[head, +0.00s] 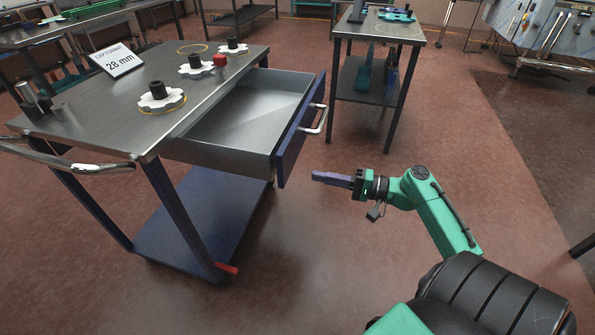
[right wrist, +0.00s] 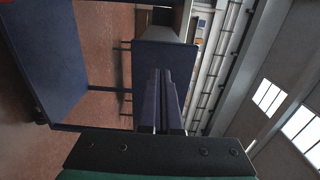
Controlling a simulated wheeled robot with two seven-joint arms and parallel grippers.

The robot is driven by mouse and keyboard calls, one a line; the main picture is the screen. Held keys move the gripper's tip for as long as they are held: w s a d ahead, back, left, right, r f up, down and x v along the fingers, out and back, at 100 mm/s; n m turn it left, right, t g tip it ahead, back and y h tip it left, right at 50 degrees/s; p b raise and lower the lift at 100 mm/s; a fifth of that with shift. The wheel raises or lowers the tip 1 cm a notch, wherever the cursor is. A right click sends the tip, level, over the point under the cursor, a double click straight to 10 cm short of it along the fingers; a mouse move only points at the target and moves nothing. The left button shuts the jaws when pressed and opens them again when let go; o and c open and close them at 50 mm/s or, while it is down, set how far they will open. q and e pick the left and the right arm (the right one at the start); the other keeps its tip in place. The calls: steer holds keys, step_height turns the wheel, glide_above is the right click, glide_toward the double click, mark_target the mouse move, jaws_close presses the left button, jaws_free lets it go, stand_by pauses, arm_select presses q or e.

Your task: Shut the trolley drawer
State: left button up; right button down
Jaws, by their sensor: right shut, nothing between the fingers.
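The trolley (head: 140,85) has a steel top and dark blue legs, at the left of the head view. Its drawer (head: 235,125) stands pulled out to the right, with a dark blue front (head: 300,131) and a silver handle (head: 316,119). The drawer looks empty inside. My right gripper (head: 316,176) is shut and empty, to the right of and apart from the drawer front, its fingers pointing left. In the right wrist view, the shut fingers (right wrist: 160,100) point toward the blue drawer front (right wrist: 165,56). My left gripper is not in view.
On the trolley top are a "28 mm" sign (head: 117,59), several white toothed discs with black hubs and a red block (head: 220,60). A second trolley (head: 378,75) stands behind the drawer. Open floor lies around my right arm.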

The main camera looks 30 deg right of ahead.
mark_target(286, 170)
steer(key=x, duration=0.6)
steer(key=shift+w+p, duration=0.1)
steer(key=shift+p, duration=0.2)
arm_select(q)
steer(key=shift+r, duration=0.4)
arm_select(e)
steer(key=shift+w+a, duration=0.2)
steer(key=shift+w+a, duration=0.1)
